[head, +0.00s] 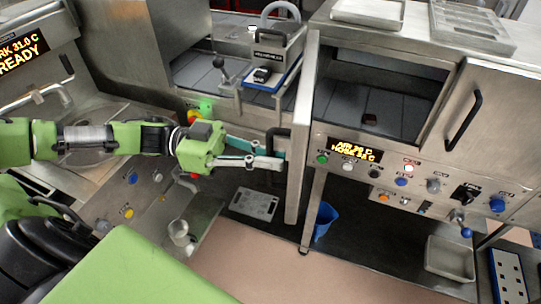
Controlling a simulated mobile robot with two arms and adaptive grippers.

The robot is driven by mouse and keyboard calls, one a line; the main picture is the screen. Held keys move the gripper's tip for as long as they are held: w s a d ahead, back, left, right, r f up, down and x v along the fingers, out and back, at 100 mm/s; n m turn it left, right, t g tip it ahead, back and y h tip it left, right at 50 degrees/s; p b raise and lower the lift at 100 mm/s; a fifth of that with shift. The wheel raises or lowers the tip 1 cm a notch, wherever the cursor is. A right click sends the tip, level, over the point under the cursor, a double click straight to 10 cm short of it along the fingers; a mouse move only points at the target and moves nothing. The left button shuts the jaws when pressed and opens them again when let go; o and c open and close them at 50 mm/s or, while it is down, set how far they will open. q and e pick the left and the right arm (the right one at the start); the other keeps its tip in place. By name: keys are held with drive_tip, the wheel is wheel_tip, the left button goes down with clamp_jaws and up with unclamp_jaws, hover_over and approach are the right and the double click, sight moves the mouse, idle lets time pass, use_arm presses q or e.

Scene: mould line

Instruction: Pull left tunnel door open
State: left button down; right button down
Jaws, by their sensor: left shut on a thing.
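The left tunnel door (302,125) is a steel panel seen nearly edge-on. It stands swung out from the cabinet front, at the left side of the dark tunnel opening (375,90). Its black handle (271,136) is on the panel's left face. My left gripper (276,157) is shut on this handle, with its arm coming in from the left; the fingertips are partly hidden around the handle. My right gripper is not in view.
The right tunnel door (490,110) is shut, with a black handle. A control panel with a lit display (355,149), buttons and knobs lies below the opening. A machine (275,55) stands behind the door.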

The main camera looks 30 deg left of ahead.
use_arm(q)
drive_tip(key=c, duration=2.2)
unclamp_jaws()
drive_tip(key=shift+o, duration=0.2)
drive_tip(key=shift+a, duration=0.1)
drive_tip(key=v, duration=1.1)
drive_tip(key=shift+s+a, duration=0.2)
drive_tip(key=shift+a, duration=0.15)
